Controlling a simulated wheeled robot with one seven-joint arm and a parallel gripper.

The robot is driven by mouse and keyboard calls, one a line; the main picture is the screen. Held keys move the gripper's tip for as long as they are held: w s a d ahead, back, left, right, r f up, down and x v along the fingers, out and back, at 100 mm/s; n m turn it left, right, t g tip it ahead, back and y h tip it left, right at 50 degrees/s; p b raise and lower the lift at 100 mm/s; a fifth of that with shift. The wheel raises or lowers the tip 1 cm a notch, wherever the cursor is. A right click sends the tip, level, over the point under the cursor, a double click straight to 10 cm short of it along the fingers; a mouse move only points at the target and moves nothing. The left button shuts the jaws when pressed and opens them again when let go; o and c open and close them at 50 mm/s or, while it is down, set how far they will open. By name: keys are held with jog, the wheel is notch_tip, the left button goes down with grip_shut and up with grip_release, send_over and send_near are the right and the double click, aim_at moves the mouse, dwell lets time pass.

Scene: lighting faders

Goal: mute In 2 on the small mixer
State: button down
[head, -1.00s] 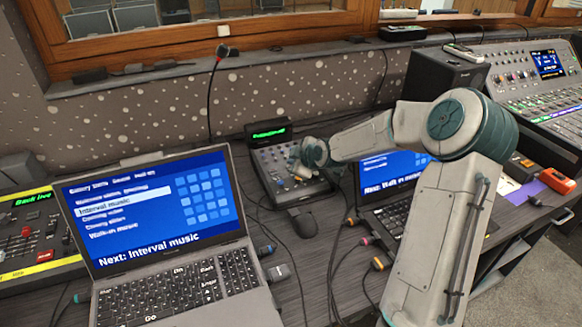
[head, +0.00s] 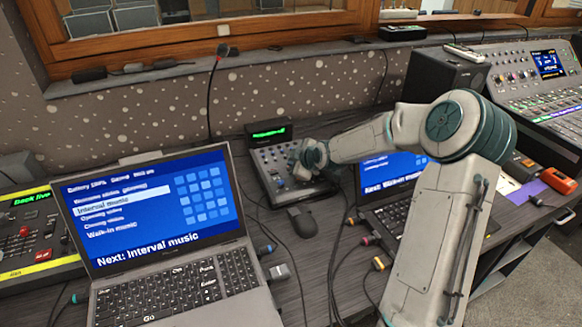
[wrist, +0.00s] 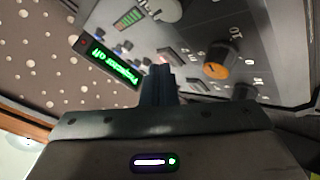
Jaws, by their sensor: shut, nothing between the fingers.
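The small mixer (head: 262,160) stands on the desk between the two laptops, with a lit green display at its back edge. My gripper (head: 300,173) is over the right part of its panel and hides some controls. In the wrist view the mixer panel (wrist: 195,18) fills the upper right. My gripper (wrist: 160,72) is shut and empty, its tips close to the panel near small buttons. Whether they touch is unclear. An orange-capped knob (wrist: 218,70) is right of the tips. The green display (wrist: 112,62) is left, its text inverted. I cannot read which button is In 2's mute.
A laptop (head: 150,205) stands at the left and another laptop (head: 395,205) sits behind my arm. A black mouse (head: 302,222) and cables lie in front of the mixer. A gooseneck microphone (head: 212,90) rises behind. A large console (head: 530,90) is at the right.

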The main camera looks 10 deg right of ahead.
jog(key=shift+r, duration=0.1)
jog(key=shift+s+r+p, duration=0.1)
jog(key=shift+r+p, duration=0.25)
notch_tip(320, 180, up, 6)
jog(key=p, duration=0.5)
jog(key=shift+s, duration=0.3)
